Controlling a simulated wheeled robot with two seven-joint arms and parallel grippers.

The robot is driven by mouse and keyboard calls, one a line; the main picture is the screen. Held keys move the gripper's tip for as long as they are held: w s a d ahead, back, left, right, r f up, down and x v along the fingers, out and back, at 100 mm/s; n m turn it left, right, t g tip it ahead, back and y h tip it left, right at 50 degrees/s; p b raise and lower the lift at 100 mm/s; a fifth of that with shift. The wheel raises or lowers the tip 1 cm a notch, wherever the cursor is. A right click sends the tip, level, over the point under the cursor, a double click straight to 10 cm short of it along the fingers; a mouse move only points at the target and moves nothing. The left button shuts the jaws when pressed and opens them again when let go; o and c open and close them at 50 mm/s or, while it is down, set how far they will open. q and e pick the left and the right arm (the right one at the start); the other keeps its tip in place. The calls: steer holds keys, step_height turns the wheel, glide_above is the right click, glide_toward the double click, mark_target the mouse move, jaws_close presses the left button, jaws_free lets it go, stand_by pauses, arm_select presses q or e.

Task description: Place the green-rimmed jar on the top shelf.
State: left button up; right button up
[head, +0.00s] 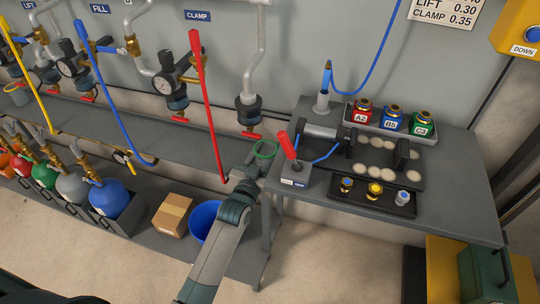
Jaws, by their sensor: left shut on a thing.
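The green-rimmed jar (265,149) shows mainly as a green ring, just left of the right-hand table and close to the front edge of the grey upper shelf (150,139). My left gripper (254,163) reaches up from the bottom middle and is shut on the jar. The jar's body is hard to make out behind the fingers. I cannot tell whether the jar touches the shelf. My right gripper is not in view.
Red (206,105), blue (98,90) and yellow (28,68) levers slant across the shelf. A table (455,180) with a red-handled device and colored blocks stands right. Below are gas cylinders (110,197), a cardboard box (170,214) and a blue bucket (203,217).

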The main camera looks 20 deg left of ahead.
arm_select(q)
steer(key=shift+f, duration=0.95)
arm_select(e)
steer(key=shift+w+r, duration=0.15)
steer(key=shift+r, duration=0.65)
arm_select(q)
steer(key=shift+f, duration=0.15)
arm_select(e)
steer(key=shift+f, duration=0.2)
arm_select(q)
steer(key=o, duration=1.1)
steer(key=shift+o, duration=0.2)
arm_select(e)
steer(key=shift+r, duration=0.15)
arm_select(q)
steer(key=shift+s, duration=0.1)
steer(key=shift+s+a, duration=0.1)
steer(key=shift+s, duration=0.3)
steer(key=s+a, duration=0.1)
steer(key=s, duration=1)
steer(key=shift+r, duration=0.2)
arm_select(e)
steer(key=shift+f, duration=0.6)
